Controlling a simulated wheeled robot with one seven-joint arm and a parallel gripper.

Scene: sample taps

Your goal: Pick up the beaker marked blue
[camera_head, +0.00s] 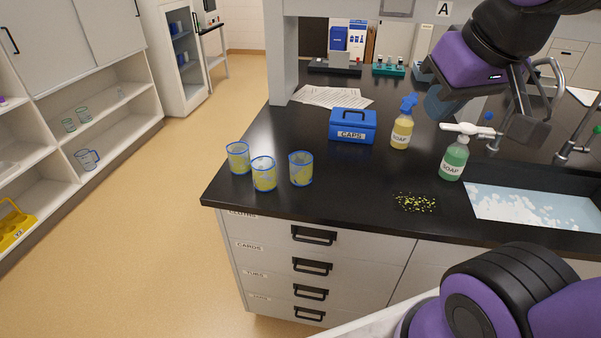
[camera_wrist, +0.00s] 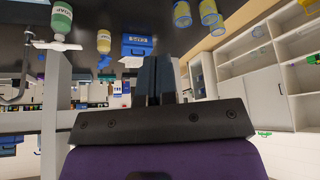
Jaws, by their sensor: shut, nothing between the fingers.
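Three clear beakers with blue rims and yellowish lower parts stand upright near the counter's left front corner. They are a left beaker (camera_head: 238,158), a front beaker (camera_head: 264,174) and a right beaker (camera_head: 301,169). I cannot tell which one is marked blue, as all three show blue rims. In the wrist view, which is upside down, beakers show at the top (camera_wrist: 182,15). My gripper (camera_head: 439,106) is above the counter, well right of the beakers and apart from them. Its fingers (camera_wrist: 158,60) are together and empty.
A blue CAPS box (camera_head: 352,128) stands behind and right of the beakers. Papers (camera_head: 331,97) lie behind.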

